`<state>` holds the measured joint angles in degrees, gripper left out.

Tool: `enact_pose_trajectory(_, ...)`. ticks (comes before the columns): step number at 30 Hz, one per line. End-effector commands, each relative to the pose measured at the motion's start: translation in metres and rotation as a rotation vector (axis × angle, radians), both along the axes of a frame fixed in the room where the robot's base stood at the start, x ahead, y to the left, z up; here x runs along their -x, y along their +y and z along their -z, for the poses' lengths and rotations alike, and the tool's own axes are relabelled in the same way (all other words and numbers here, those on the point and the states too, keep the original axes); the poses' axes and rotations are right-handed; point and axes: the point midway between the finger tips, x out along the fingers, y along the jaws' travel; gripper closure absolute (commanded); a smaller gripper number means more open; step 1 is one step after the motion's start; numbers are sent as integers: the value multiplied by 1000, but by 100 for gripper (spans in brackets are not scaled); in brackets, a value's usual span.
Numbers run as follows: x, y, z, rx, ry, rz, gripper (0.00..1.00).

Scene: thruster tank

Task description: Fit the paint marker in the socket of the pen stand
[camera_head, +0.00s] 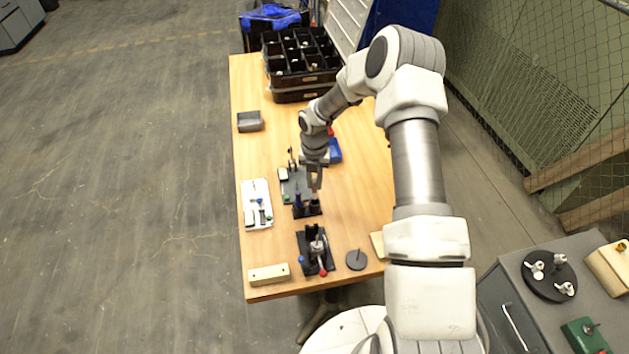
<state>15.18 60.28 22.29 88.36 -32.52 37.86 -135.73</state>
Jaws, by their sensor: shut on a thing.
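My gripper (314,182) points down over the middle of the table, shut on a small slim thing that I take to be the paint marker; the fingers hide most of it.
A grey plate (288,187) with small parts lies behind the stand. A white tray (249,188) is left. A black clamp fixture (304,240), black disc (356,261) and pale block (269,275) are in front. A blue bin (334,151), grey box (250,122) and black crate (302,92) stand farther back.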

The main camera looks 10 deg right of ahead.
Motion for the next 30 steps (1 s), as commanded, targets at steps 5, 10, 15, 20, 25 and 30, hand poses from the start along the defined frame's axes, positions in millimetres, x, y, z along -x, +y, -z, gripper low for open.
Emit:
enact_pose_trajectory(5, 0, 0, 1, 0, 0, 0, 100)
enact_pose_trajectory(10, 0, 0, 6, 0, 0, 0, 100)
enact_pose_trajectory(15, 0, 0, 11, 0, 0, 0, 100)
enact_pose_trajectory(20, 0, 0, 14, -1, 0, 0, 100)
enact_pose_trajectory(25, 0, 0, 14, 0, 0, 0, 100)
enact_pose_trajectory(30, 0, 0, 14, 0, 0, 0, 100)
